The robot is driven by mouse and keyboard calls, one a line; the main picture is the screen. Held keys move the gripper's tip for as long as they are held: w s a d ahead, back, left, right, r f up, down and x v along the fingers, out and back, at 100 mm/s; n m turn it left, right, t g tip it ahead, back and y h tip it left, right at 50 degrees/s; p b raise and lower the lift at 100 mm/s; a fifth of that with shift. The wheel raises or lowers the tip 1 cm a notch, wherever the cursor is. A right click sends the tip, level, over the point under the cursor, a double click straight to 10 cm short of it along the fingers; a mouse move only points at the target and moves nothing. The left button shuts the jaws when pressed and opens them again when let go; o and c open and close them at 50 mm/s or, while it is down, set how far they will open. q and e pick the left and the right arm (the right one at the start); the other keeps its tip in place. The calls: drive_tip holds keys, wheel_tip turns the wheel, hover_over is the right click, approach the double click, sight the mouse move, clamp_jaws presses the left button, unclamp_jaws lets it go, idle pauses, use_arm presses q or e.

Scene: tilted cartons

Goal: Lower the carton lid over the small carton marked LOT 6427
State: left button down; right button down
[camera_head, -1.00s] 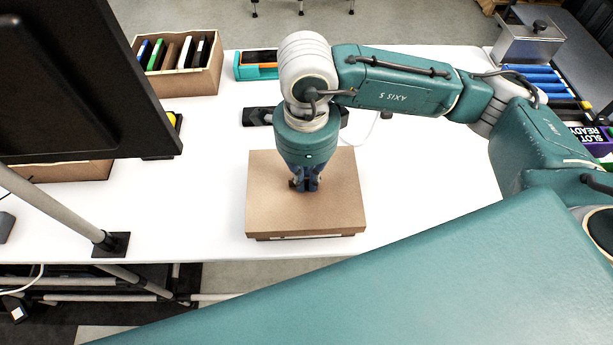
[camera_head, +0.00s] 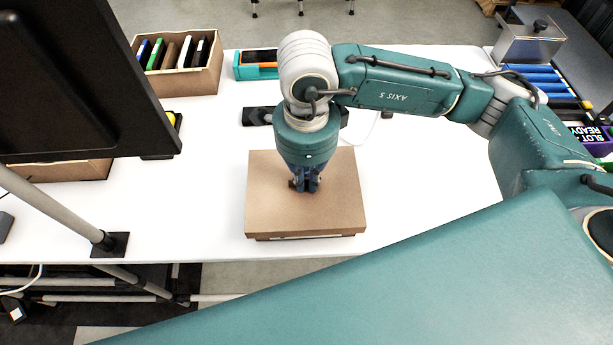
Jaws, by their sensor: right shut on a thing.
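The carton lid (camera_head: 330,208) is a flat brown cardboard piece near the front edge of the white table. My right gripper (camera_head: 306,187) points down at the middle of its top and is shut on it; the exact grip is hard to make out. A thin strip of the small carton (camera_head: 305,237) shows below the lid's front edge. The lid hides nearly all of the carton, and its LOT 6427 mark cannot be read. I cannot tell how far down the lid sits. My left gripper is not in view.
A cardboard box with several upright books or folders (camera_head: 180,65) stands at the back left. A teal and orange item (camera_head: 256,64) lies beside it. A black monitor (camera_head: 80,80) blocks the left. The white table (camera_head: 440,185) is clear right of the lid.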

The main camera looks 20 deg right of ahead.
idle(0.4)
drive_tip(key=c, duration=1.8)
unclamp_jaws()
drive_tip(key=shift+o, duration=0.2)
wheel_tip(320, 180, up, 19)
drive_tip(key=p, duration=0.4)
